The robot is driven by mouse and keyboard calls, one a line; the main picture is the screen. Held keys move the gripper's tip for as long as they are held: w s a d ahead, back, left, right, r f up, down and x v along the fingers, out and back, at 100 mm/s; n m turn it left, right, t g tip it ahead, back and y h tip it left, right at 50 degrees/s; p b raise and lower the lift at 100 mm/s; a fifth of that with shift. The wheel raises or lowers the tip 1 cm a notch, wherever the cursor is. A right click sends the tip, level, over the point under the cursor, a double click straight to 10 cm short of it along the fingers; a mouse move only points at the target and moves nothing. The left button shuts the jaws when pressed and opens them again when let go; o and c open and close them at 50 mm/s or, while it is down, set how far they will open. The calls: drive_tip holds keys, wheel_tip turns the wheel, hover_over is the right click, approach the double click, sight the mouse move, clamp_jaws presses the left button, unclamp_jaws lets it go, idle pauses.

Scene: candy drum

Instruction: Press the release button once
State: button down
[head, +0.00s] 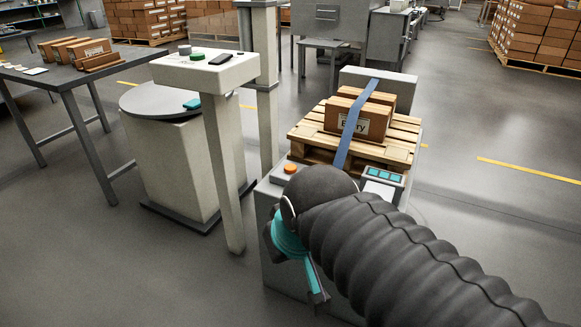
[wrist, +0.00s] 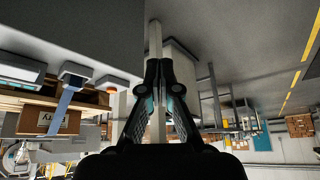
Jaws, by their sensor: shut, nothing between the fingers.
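An orange button (head: 290,168) sits on the top left corner of a grey machine (head: 268,190), beside a blue strap (head: 352,125). A pedestal panel (head: 215,75) also carries a green button (head: 197,56) and a grey knob (head: 184,50). I cannot read which is labelled release. My gripper (head: 318,297) points down in front of the machine, partly hidden by my dark ribbed arm. In the upside-down wrist view, my gripper (wrist: 157,97) is shut and empty, and the orange button (wrist: 112,87) lies left of the fingers, apart from them.
The strap runs over cartons (head: 358,118) on a wooden pallet (head: 398,145). A small display (head: 383,176) is on the machine's right. A round-topped drum (head: 165,100) stands behind the pedestal. A table (head: 85,75) is at left. Floor is clear at lower left.

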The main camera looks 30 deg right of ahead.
drive_tip(key=w+d+r+m+y+b, duration=0.1)
drive_tip(key=w+d+r+m+b, duration=0.15)
drive_tip(key=w, duration=0.85)
drive_tip(key=m+t+y+b, duration=0.1)
drive_tip(key=m+t+b, duration=0.1)
drive_tip(key=m+t, duration=0.15)
hover_over(292, 167)
drive_tip(key=f, duration=0.2)
drive_tip(key=shift+s+r, duration=0.1)
drive_tip(key=shift+r, duration=0.05)
wheel_tip(292, 167, down, 9)
drive_tip(key=b, duration=0.6)
drive_tip(key=shift+f, duration=0.35)
